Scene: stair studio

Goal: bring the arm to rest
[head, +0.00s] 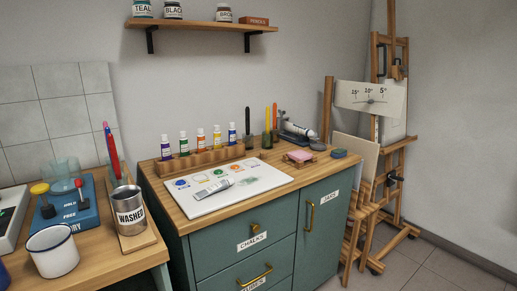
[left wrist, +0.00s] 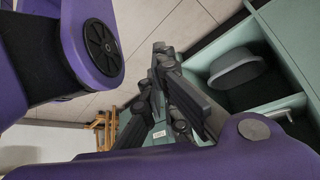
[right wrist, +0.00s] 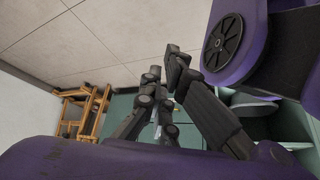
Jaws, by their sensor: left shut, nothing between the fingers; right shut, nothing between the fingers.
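No arm or gripper shows in the head view. In the left wrist view my left gripper (left wrist: 160,52) has its dark fingers together at the tips, with nothing between them. In the right wrist view my right gripper (right wrist: 165,66) is also shut and empty. Purple links of my own arms fill the edges of both wrist views. Neither gripper visibly touches anything, though the wrist views show teal furniture beyond the fingers.
An easel (head: 392,125) stands right. Floor is clear at lower right.

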